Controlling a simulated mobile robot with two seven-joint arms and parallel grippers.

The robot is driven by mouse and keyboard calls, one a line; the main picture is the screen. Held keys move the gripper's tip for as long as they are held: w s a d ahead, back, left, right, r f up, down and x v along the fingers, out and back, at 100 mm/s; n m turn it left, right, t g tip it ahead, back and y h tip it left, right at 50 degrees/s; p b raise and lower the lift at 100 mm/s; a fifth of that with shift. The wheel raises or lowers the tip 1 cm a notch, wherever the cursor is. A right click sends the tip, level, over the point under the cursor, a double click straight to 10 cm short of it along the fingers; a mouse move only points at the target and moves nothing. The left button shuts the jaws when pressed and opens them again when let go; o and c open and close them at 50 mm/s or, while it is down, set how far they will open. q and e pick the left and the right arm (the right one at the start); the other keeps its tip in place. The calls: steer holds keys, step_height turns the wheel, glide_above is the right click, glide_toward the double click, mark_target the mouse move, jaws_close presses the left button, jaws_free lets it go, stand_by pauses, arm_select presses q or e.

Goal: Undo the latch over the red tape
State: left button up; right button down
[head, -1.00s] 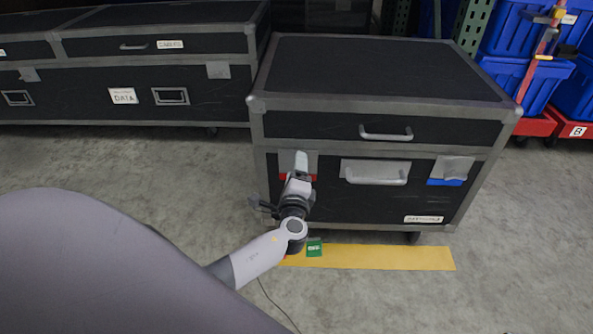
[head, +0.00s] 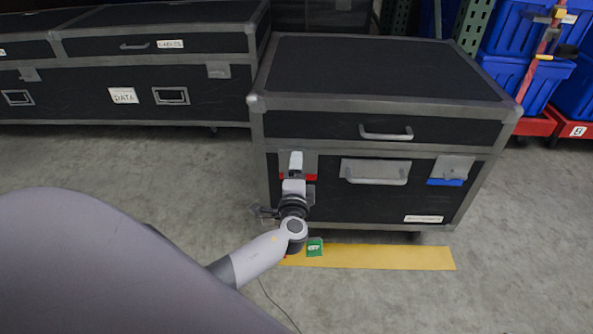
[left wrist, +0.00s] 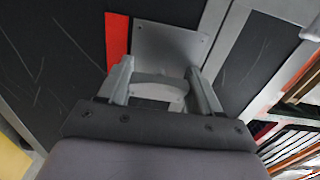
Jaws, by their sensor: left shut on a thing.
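The black case (head: 385,70) with grey metal edges stands in front of me. On its front left is a grey latch plate (head: 311,160) with red tape (head: 312,177) beneath it. My left gripper (head: 296,163) is at this latch and hides most of it. In the left wrist view the fingers (left wrist: 162,90) are shut on the grey latch (left wrist: 160,78), one on each side. The plate (left wrist: 172,45) and the red tape (left wrist: 117,38) show beyond them. Whether the latch is fastened cannot be told. My right gripper is not in view.
A second latch (head: 453,167) over blue tape (head: 445,182) is on the case's front right. A grey handle plate (head: 376,172) lies between. Yellow floor tape (head: 390,257) and a green card (head: 315,247) lie in front. Blue bins (head: 505,80) stand right.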

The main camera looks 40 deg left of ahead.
arm_select(q)
steer(key=o, duration=1.1)
steer(key=shift+c, duration=0.2)
steer(key=shift+s+d, duration=0.15)
steer(key=p+v, duration=0.2)
steer(key=v, duration=0.4)
steer(key=shift+s+d, duration=0.2)
steer(key=shift+s, duration=0.15)
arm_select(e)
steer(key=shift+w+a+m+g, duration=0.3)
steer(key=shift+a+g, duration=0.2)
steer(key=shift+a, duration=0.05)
